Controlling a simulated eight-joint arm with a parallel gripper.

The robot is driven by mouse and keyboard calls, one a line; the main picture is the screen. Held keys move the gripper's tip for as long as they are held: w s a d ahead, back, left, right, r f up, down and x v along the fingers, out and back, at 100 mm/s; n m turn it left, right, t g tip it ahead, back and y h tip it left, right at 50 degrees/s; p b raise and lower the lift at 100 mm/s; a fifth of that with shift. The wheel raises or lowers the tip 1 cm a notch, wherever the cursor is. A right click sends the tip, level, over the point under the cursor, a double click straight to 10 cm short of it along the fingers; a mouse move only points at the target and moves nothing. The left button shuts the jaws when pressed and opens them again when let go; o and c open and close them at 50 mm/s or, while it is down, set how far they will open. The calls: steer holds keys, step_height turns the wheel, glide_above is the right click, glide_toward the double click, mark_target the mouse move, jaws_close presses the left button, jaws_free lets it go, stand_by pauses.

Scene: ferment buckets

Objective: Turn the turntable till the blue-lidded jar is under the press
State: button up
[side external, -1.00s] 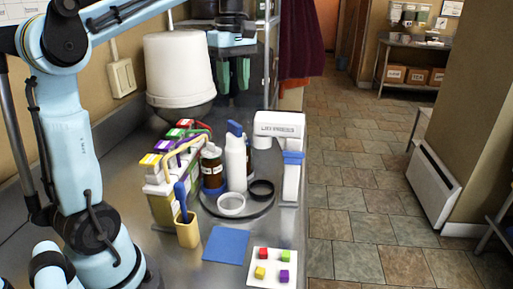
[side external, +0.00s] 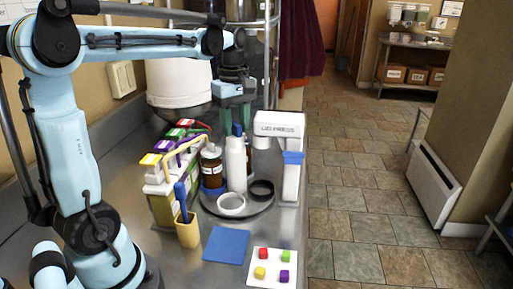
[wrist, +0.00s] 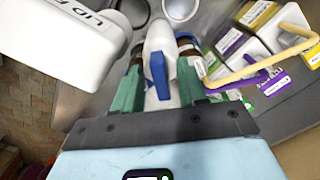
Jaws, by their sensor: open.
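The round grey turntable (side external: 258,206) stands on the counter beside the white lid press (side external: 280,128), whose label shows in the wrist view (wrist: 72,42). It carries a brown jar (side external: 211,166) with blue at its foot, a white bottle (side external: 236,165) with a blue top (wrist: 157,76), a white ring (side external: 231,204) and a black ring (side external: 262,189). A second brown jar shows partly behind the bottle. I cannot clearly make out a blue jar lid. My open gripper (side external: 236,115) points down above the bottle; in the wrist view its green fingers (wrist: 160,72) appear either side of it.
A caddy of coloured cartons (side external: 160,190) with a tan handle stands left of the turntable. In front are a tan cup with a blue tool (side external: 187,232), a blue mat (side external: 227,245) and a white card with coloured cubes (side external: 272,268). A white bucket (side external: 179,82) stands behind.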

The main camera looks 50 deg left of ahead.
jaws_close()
steer(key=shift+m, duration=0.4)
stand_by(0.4)
steer(key=shift+s+m, duration=0.1)
steer(key=shift+m, duration=1.7)
steer(key=shift+a+m, duration=0.1)
steer(key=shift+m, duration=2.3)
steer(key=shift+s+a+m, duration=0.1)
steer(key=shift+m, duration=2)
steer(key=shift+a+m, duration=0.1)
steer(key=shift+m, duration=2.2)
